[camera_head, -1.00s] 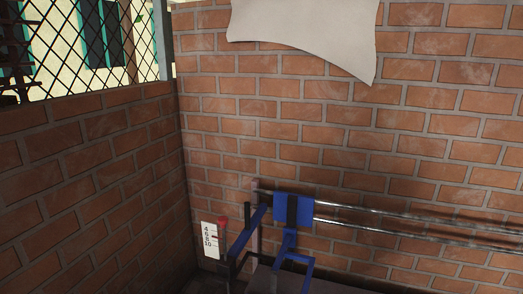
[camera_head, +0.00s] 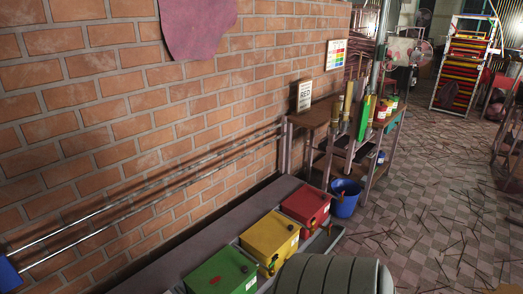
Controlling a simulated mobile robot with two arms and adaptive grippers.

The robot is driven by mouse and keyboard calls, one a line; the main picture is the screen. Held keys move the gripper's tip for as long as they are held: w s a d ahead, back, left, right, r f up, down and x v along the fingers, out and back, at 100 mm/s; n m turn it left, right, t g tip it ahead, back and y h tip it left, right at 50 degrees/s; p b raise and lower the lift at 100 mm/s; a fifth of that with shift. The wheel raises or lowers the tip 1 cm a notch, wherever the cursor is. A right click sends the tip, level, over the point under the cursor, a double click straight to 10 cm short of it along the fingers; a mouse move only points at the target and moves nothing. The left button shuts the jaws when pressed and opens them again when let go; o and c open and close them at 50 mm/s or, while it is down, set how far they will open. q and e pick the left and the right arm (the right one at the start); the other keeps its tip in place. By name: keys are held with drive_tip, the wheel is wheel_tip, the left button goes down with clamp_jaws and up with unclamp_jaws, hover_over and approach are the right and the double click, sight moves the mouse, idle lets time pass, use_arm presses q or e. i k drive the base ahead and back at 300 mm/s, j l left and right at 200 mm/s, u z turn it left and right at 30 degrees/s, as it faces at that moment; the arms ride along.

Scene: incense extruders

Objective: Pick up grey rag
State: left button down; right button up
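I see no grey rag in the head view now. A mauve-purple cloth-like sheet (camera_head: 197,25) hangs flat on the brick wall at the top, cut off by the frame edge. Neither of my grippers is in view.
Green (camera_head: 222,272), yellow (camera_head: 270,242) and red (camera_head: 306,206) boxes stand along the wall. A blue bucket (camera_head: 345,198) is beside a workbench (camera_head: 312,117). A large grey rounded object (camera_head: 330,277) fills the bottom. Tiled floor (camera_head: 430,215) with scattered sticks is open at right.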

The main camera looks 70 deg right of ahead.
sight(363, 181)
drive_tip(key=z, duration=3.05)
drive_tip(key=k+l, duration=0.25)
